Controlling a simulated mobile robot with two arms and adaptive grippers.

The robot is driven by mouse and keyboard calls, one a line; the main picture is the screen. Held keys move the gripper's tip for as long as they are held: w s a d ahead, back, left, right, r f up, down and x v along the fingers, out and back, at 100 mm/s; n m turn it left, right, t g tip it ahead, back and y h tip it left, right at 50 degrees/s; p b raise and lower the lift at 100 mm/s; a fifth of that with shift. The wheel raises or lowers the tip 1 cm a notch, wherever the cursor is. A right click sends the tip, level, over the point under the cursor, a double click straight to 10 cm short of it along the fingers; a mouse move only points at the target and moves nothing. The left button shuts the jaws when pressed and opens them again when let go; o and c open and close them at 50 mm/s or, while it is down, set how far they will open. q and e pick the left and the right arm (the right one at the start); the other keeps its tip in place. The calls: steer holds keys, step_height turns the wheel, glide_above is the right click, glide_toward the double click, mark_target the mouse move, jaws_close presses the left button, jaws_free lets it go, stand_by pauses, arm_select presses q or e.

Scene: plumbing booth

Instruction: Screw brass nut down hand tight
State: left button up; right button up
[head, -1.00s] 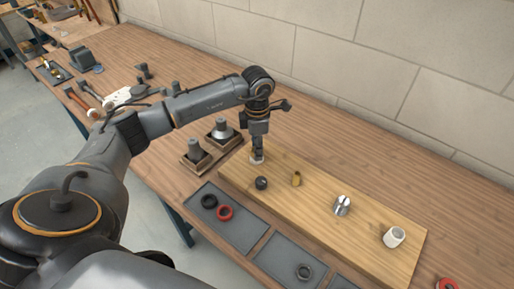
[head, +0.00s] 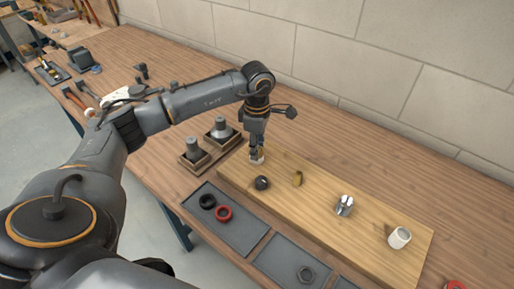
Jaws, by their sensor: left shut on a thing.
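My left gripper (head: 257,154) points down at the far left end of the wooden board (head: 320,226). It is shut on a small pale piece (head: 258,161) that barely shows below the fingertips. I cannot tell whether this piece is the brass nut, as the fingers cover most of it. A small brass-coloured part (head: 298,178) stands on the board to the right of the gripper, apart from it. My right gripper is not in view.
A dark round fitting (head: 262,183), a silver fitting (head: 345,205) and a white fitting (head: 400,238) stand on the board. Grey trays (head: 240,236) with rings lie in front. A block wall (head: 400,90) runs behind.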

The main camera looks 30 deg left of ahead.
arm_select(q)
steer(key=shift+f+m, duration=0.1)
steer(key=shift+m, duration=0.4)
steer(key=shift+f+m+b, duration=0.1)
steer(key=shift+m+b, duration=1.15)
steer(key=shift+m, duration=0.85)
steer(key=shift+m+b, duration=0.3)
steer(key=shift+m, duration=0.5)
steer(key=o, duration=1.3)
steer(key=shift+c, duration=0.2)
steer(key=shift+o, duration=0.2)
steer(key=o, duration=0.8)
steer(key=shift+c, duration=0.2)
